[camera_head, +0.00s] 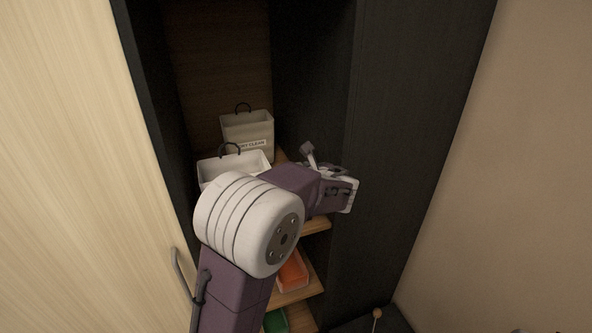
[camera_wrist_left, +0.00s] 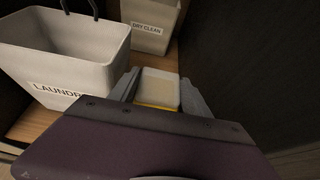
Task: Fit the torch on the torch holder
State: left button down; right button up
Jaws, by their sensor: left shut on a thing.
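My left gripper (camera_head: 318,163) reaches into the dark cabinet in the head view, close to its right wall. In the left wrist view its fingers are shut on a cream, block-like thing with a yellow edge (camera_wrist_left: 157,90). Only its end face shows, so I cannot tell if it is the torch. In the head view a small dark grey piece (camera_head: 307,147) shows at the fingers; I cannot tell if it belongs to the gripper. I cannot make out a torch holder. My right gripper is not in view.
A white laundry bin (camera_wrist_left: 75,50) stands left of the gripper, and a dry-clean bin (camera_head: 247,128) stands behind it. The dark cabinet side wall (camera_head: 400,110) is close on the right. An orange tray (camera_head: 293,272) and a green one (camera_head: 275,321) sit on lower shelves.

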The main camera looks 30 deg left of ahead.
pick_arm(q)
jog(key=shift+f+b, duration=0.8)
jog(key=shift+f, duration=0.2)
dwell(0.9)
jog(key=shift+c, duration=2.1)
grip_release()
jog(key=shift+s+d+r, duration=0.1)
jog(key=shift+s+d, duration=0.1)
jog(key=shift+d, duration=0.1)
jog(key=b+v, duration=0.2)
jog(key=v, duration=0.6)
jog(key=shift+r, duration=0.1)
